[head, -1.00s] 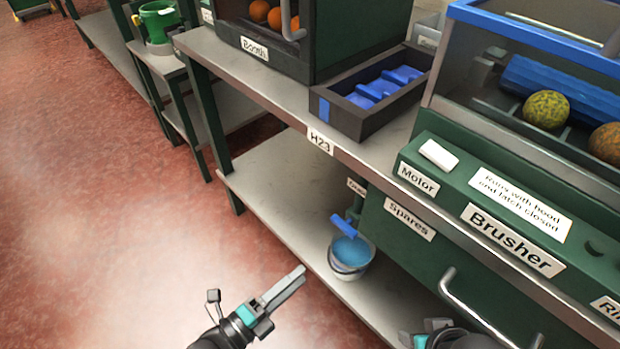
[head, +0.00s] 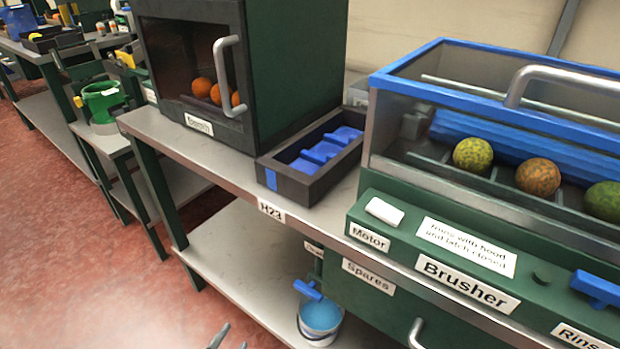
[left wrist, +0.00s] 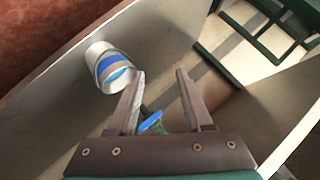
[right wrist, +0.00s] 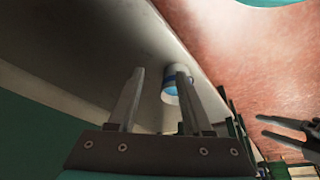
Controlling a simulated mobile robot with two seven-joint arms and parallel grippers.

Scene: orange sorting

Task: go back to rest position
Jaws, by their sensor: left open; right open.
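My left gripper (head: 219,337) shows only as fingertips at the bottom edge of the head view. In the left wrist view its fingers (left wrist: 160,100) are apart, with nothing between them. My right gripper is out of the head view. In the right wrist view its fingers (right wrist: 155,100) are apart and empty. At the right edge of that view, two grey fingers (right wrist: 285,128), apparently my left gripper's, stand apart.
The bench carries a booth (head: 240,80) with oranges, a dark tray (head: 300,192) with blue dividers, and the brusher (head: 440,225) holding several fruits. A bucket (head: 320,322) with blue contents stands on the lower shelf (head: 235,245). Red floor (head: 60,230) at left is clear.

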